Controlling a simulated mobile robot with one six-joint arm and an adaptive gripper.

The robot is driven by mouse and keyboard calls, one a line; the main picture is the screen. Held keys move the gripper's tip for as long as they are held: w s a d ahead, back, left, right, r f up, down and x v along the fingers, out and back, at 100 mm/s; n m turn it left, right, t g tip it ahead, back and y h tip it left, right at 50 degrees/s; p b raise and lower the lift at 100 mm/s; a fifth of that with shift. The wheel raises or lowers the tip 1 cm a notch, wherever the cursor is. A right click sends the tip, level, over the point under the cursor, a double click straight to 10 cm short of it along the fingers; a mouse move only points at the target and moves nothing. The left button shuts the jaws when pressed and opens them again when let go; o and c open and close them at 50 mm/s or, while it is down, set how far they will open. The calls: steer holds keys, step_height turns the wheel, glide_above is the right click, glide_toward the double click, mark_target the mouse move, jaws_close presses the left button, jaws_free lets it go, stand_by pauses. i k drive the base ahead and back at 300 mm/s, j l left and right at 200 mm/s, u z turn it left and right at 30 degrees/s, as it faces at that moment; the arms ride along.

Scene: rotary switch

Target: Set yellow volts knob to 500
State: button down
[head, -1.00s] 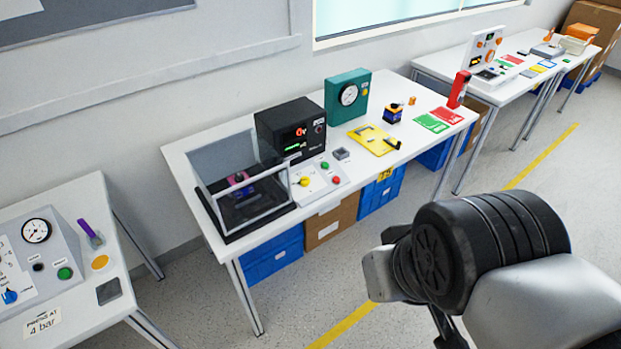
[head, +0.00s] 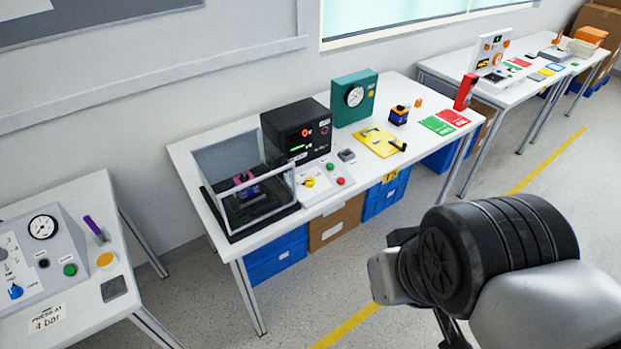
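The yellow knob (head: 309,182) sits on a white control panel (head: 325,190) at the front of the middle table. A green button and a red button are to its right on the same panel. Behind it stands a black meter box (head: 296,131) with a red and a green readout, too small to read surely. The knob's setting cannot be made out. My arm is at the lower right, apart from the table, and its gripper is not clearly visible.
A clear-walled enclosure (head: 245,190) stands left of the panel. A teal gauge box (head: 354,97), a yellow plate (head: 377,141) and red and green cards lie to the right. Another bench (head: 60,260) is at left. Grey floor (head: 400,215) is free before the middle table.

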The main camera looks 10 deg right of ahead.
mark_target(309, 181)
steer(key=i+j+u, duration=0.45)
steer(key=i+u, duration=0.25)
